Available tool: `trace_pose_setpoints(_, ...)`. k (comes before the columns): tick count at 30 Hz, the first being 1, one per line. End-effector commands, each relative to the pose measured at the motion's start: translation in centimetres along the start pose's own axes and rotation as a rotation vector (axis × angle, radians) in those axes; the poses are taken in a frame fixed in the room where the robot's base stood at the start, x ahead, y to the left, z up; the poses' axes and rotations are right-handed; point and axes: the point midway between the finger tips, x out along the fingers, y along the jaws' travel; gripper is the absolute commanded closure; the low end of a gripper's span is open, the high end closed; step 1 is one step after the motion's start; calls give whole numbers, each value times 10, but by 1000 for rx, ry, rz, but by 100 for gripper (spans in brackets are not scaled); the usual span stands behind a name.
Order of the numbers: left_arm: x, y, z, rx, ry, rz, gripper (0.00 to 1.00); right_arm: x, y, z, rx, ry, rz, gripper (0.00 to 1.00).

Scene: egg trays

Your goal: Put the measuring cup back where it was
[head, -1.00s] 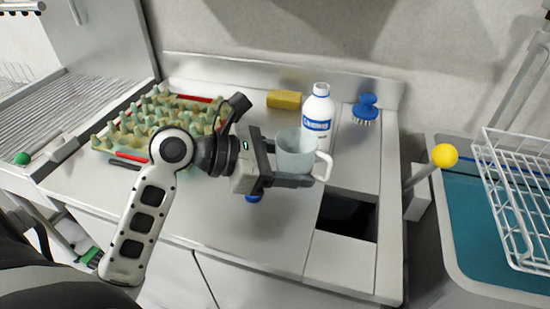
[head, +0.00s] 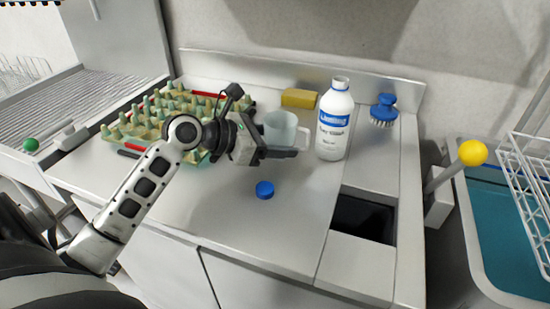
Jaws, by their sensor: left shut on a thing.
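The measuring cup (head: 281,131) is pale, translucent and upright, with its handle on the right. My left gripper (head: 278,147) is shut on it, coming from the left over the steel counter. The cup is just left of the white bottle (head: 333,122), which stands open with a blue label. Whether the cup's base touches the counter is hidden by the gripper. A blue cap (head: 265,190) lies on the counter in front of the cup. My right gripper is not in view.
Green egg trays (head: 150,122) lie at the left behind my left arm. A yellow sponge (head: 298,98) and a blue brush (head: 383,110) are at the back. A dark square opening (head: 363,219) is at the front right. The counter (head: 225,205) around the cap is clear.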

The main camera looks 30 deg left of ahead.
Motion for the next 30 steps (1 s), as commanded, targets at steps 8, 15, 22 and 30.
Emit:
trace_pose_setpoints(8,10,10,-26,-3,0,-2,71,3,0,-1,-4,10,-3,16)
trace_pose_setpoints(15,16,9,-41,1,-1,0,71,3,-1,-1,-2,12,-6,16)
trace_pose_setpoints(22,16,9,-41,0,-1,-1,71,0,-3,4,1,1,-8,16)
trace_pose_setpoints(30,17,9,-42,0,0,-1,24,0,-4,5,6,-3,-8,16)
